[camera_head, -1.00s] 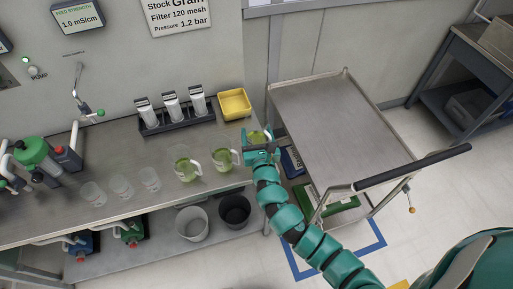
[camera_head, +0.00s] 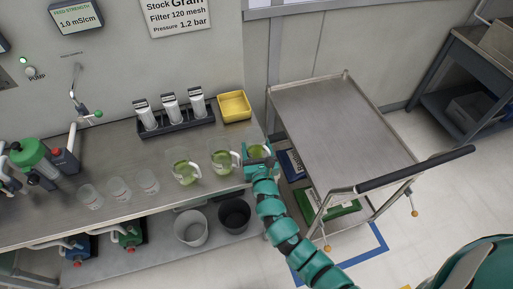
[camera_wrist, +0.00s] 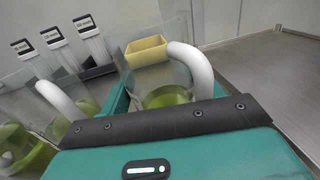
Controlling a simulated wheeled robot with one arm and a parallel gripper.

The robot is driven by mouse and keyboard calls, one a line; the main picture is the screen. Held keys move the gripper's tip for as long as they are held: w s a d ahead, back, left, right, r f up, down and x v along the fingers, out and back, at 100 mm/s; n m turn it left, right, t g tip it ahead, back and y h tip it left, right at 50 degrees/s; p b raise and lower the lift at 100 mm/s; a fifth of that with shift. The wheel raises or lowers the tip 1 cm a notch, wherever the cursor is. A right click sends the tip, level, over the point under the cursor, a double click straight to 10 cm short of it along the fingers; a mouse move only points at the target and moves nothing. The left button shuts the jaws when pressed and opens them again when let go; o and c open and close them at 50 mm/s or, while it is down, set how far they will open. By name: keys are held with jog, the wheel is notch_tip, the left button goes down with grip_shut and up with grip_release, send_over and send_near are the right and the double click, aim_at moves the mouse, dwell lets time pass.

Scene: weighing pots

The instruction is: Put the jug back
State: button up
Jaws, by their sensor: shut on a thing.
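My gripper (camera_head: 258,163) is shut on a clear jug with green liquid (camera_head: 257,151), at the right end of the steel bench (camera_head: 150,213). In the wrist view the held jug's white handle (camera_wrist: 196,68) rises behind the dark jaw edge, with green liquid (camera_wrist: 166,97) below it. The jug looks about upright; I cannot tell whether its base touches the bench. Two similar jugs stand to its left, a near one (camera_head: 221,161) and a farther one (camera_head: 184,173). One of them shows at the left of the wrist view (camera_wrist: 25,150).
Several empty beakers (camera_head: 119,190) are at the left. A steel cart (camera_head: 340,125) with a black handle (camera_head: 415,170) stands close on the right.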

jog(key=o, duration=0.8)
jog(key=shift+f, duration=0.1)
jog(key=shift+o, duration=0.2)
jog(key=shift+r, duration=0.25)
jog(key=shift+s+f, duration=0.15)
jog(key=shift+s, duration=0.25)
jog(key=s+d+b, duration=0.2)
jog(key=s, duration=0.9)
